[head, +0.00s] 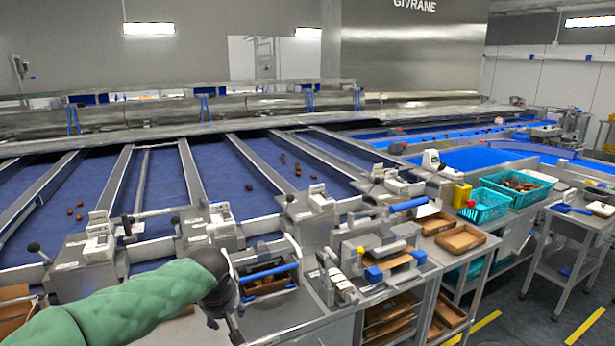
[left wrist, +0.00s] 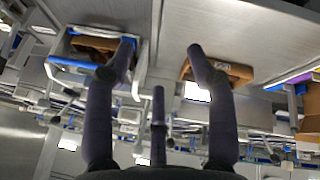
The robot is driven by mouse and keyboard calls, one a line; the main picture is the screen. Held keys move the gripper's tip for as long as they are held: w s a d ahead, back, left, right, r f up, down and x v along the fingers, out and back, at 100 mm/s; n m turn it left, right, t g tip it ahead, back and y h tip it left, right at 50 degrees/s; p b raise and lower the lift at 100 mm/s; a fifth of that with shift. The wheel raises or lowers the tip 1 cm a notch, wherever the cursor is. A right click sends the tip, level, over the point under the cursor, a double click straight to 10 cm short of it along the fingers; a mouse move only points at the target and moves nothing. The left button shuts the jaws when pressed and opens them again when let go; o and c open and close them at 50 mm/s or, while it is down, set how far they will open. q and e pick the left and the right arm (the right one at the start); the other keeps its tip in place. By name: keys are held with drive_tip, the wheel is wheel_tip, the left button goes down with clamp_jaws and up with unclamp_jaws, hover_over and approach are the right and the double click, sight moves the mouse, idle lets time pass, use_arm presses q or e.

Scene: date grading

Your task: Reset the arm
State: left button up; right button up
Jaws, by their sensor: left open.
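My left arm in its green padded sleeve reaches in from the lower left of the head view. My dark left gripper (head: 226,318) hangs at its end, pointing down, just left of a blue-edged metal holder with brown contents (head: 268,280). In the left wrist view the left gripper (left wrist: 161,47) has its dark fingers spread, with nothing between them. Beyond the fingers there are a blue-edged holder (left wrist: 62,62) at the left and a brown tray (left wrist: 235,70) at the right, both apart from the gripper as far as I can tell. My right gripper is not in view.
Blue conveyor lanes (head: 90,180) with a few dates run behind the workstations. Scales (head: 100,240) line their front edge. Brown trays (head: 462,239), a yellow container (head: 461,195) and teal crates (head: 484,208) stand to the right. A cart (head: 572,235) is at the far right, with open floor before it.

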use_arm(q)
drive_tip(key=s+d+f+m+g+h, duration=0.1)
drive_tip(key=s+d+f+m, duration=0.1)
drive_tip(key=f, duration=0.7)
drive_tip(key=s+d+f+m+g+h, duration=0.1)
drive_tip(key=s+d+f+m, duration=0.15)
drive_tip(key=f, duration=0.55)
drive_tip(key=s+d+f+m+g+h, duration=0.1)
drive_tip(key=s+d+f+m+h, duration=0.15)
drive_tip(key=f, duration=0.65)
drive_tip(key=s+d+f+m+g+p, duration=0.1)
drive_tip(key=s+d+f+m+g, duration=0.1)
drive_tip(key=s+f, duration=1.6)
drive_tip(key=s, duration=0.3)
drive_tip(key=shift+s+d+m, duration=0.15)
drive_tip(key=shift+s+m, duration=0.05)
drive_tip(key=shift+m, duration=0.2)
drive_tip(key=shift+h, duration=0.25)
